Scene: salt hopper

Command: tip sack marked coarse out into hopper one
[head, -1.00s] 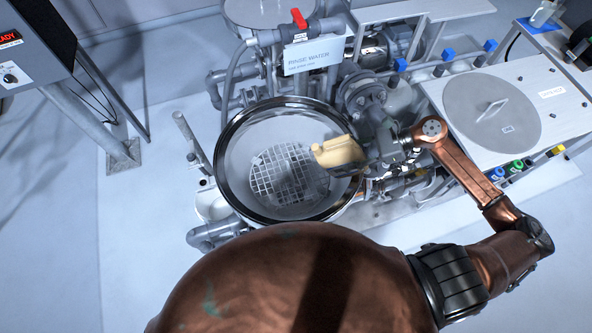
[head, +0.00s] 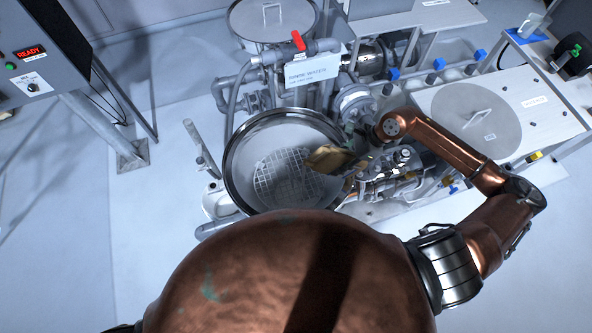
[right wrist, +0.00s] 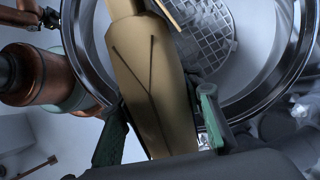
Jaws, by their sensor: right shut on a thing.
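A tan sack (head: 327,159) is in my right gripper (head: 351,164), over the right side of a round, open hopper (head: 235,185) with a grate in its bottom. The sack is tilted, its free end pointing left over the bowl. In the right wrist view, the sack (right wrist: 143,70) lies between the green fingers of the right gripper (right wrist: 160,112), with dark lines on its face. No word on the sack can be read, and no number shows on the hopper. I cannot see any salt falling. My left gripper is not in view.
A red-handled valve (head: 298,41) and a rinse water sign (head: 313,68) stand behind the hopper. Pipes crowd its right side. A flat top with a round lid (head: 477,120) is at right. A panel reading READY (head: 31,52) is at upper left.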

